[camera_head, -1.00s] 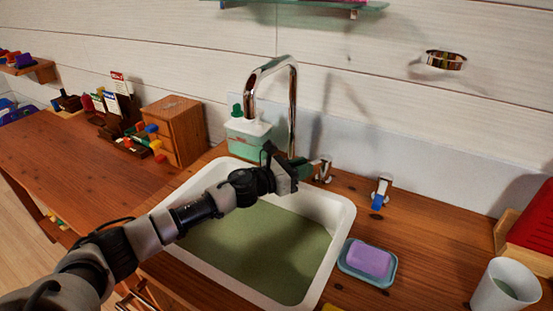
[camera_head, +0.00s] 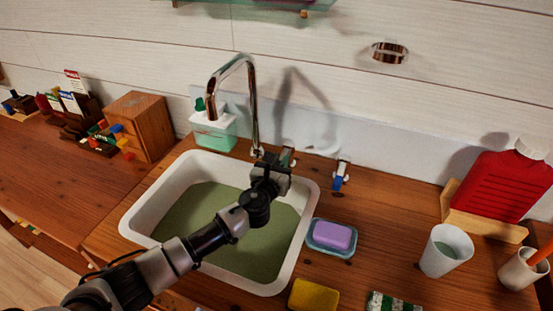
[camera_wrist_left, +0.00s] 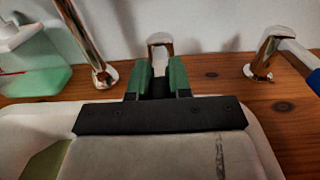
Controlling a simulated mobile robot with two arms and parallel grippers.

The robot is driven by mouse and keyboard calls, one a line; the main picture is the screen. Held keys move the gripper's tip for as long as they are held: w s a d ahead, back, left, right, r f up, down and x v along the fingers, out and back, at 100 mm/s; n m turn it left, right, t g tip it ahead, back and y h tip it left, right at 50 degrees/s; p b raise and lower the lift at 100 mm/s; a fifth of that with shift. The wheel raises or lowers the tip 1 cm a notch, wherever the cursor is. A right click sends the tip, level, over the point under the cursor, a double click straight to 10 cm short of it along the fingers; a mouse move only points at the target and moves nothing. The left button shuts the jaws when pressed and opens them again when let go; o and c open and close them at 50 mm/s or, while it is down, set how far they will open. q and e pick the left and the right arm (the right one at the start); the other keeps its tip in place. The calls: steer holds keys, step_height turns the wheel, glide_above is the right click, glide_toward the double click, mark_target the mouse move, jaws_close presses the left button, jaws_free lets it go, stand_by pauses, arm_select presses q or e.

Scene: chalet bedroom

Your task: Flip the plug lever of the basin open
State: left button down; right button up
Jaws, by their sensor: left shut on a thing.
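The white basin (camera_head: 307,222) is set in a wooden counter and holds murky green water. A short chrome lever (camera_head: 288,153) stands behind its back rim, between the tall chrome faucet (camera_head: 254,105) and a blue-tipped chrome handle (camera_head: 340,176). My left gripper (camera_head: 279,165) reaches across the basin to this middle lever and partly hides it. In the left wrist view, the green fingers (camera_wrist_left: 160,78) are shut on the chrome lever (camera_wrist_left: 160,40), whose rounded top shows just beyond them. The basin's plug is not visible. My right gripper is out of view.
A green soap dispenser (camera_head: 213,133) stands left of the faucet. A purple soap in a dish (camera_head: 332,238), a yellow sponge (camera_head: 313,296), a white cup (camera_head: 446,250) and a red bottle (camera_head: 505,185) are on the right. A wooden box (camera_head: 140,125) stands at left.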

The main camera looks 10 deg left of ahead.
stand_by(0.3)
arm_select(q)
steer(key=c, duration=1)
jaws_free()
steer(key=shift+d, duration=0.1)
steer(key=shift+c, duration=0.2)
steer(key=s+a, duration=0.2)
steer(key=s, duration=0.8)
steer(key=shift+s, duration=0.35)
